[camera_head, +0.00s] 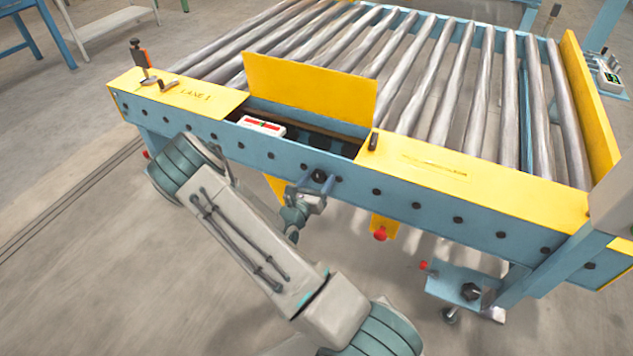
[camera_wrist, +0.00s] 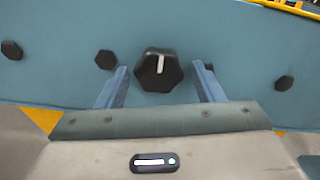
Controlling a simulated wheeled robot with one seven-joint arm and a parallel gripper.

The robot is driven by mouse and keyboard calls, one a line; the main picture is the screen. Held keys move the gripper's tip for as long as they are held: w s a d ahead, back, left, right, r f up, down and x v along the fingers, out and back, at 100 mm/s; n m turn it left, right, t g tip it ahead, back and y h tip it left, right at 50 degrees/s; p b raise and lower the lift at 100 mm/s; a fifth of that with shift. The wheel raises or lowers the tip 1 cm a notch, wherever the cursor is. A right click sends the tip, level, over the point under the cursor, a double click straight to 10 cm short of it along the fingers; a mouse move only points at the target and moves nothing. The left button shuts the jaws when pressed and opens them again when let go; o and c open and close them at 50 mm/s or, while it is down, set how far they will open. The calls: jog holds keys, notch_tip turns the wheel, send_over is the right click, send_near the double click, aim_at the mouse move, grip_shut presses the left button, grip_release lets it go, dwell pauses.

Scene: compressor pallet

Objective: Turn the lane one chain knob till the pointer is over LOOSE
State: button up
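A black faceted knob (camera_wrist: 150,78) with a white pointer line sits on the blue side rail (camera_wrist: 60,75). In the wrist view its pointer stands nearly straight up. The knob also shows in the head view (camera_head: 319,176). My gripper (camera_wrist: 161,67) is open, with one blue finger on each side of the knob and a gap showing on both sides. In the head view my gripper (camera_head: 308,194) is at the front of the rail, just below the knob. No LOOSE lettering can be read in either view. A yellow plate (camera_head: 180,92) marked LANE 1 lies on the conveyor's left end.
A white gauge (camera_head: 262,126) with red and green on its face sits in the opening behind the rail. A raised yellow flap (camera_head: 310,88) stands behind it. Smaller black bolt heads (camera_wrist: 105,60) flank the knob. A red button (camera_head: 380,234) hangs below the rail.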

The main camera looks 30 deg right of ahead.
jog(key=c, duration=0.7)
jog(key=shift+c, duration=0.2)
jog(key=shift+p, duration=0.45)
jog(key=n+p, duration=0.3)
jog(key=shift+s+r, duration=0.1)
jog(key=shift+r, duration=0.15)
jog(key=n+p, duration=0.3)
jog(key=p, duration=0.1)
jog(key=shift+s+n, duration=0.1)
jog(key=shift+n, duration=0.2)
jog(key=n+p, duration=0.3)
jog(key=n, duration=0.2)
jog(key=shift+d, duration=0.1)
jog(key=n+p, duration=0.2)
jog(key=n, duration=0.4)
jog(key=shift+s, duration=0.1)
